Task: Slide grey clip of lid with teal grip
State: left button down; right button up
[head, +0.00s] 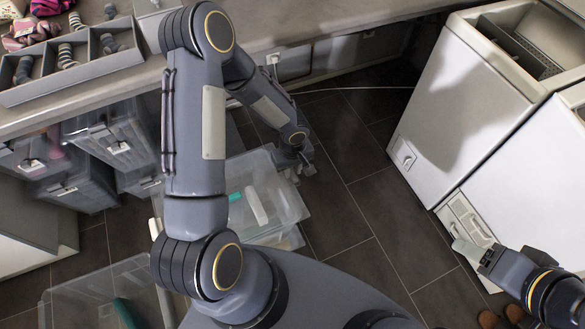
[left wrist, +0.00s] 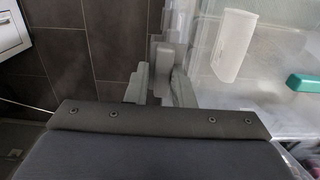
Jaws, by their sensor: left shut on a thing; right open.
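The clear lid (head: 285,185) carries a teal grip (head: 234,197) and a white bar (head: 256,205); the grip also shows in the left wrist view (left wrist: 305,82). My left gripper (head: 303,167) is at the lid's right edge. In the left wrist view, its fingers (left wrist: 160,80) are shut on the grey clip (left wrist: 165,50) at the lid's edge. The clip is partly hidden by the fingers. My right gripper (head: 470,250) is open at the lower right, in front of the white machine.
Two white toploaders (head: 465,105) stand at the right, the left one with its top open. A counter (head: 285,25) with a grey sock tray (head: 75,75) runs along the back. Clear bins (head: 110,145) hang below it. Another clear box (head: 85,300) is at the lower left. Dark floor lies between.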

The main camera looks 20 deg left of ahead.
pick_arm(q)
jog(key=shift+s+a+f+b, duration=0.2)
jog(key=shift+s+a+b, duration=0.4)
jog(key=shift+b, duration=0.45)
jog(key=shift+s+r, duration=0.1)
jog(key=shift+s, duration=0.1)
jog(key=shift+r, duration=0.1)
jog(key=c, duration=1.4)
grip_release()
jog(key=shift+s, duration=0.1)
jog(key=shift+o, duration=0.2)
notch_tip(320, 180, up, 8)
jog(key=p, duration=0.1)
jog(key=shift+a, duration=0.1)
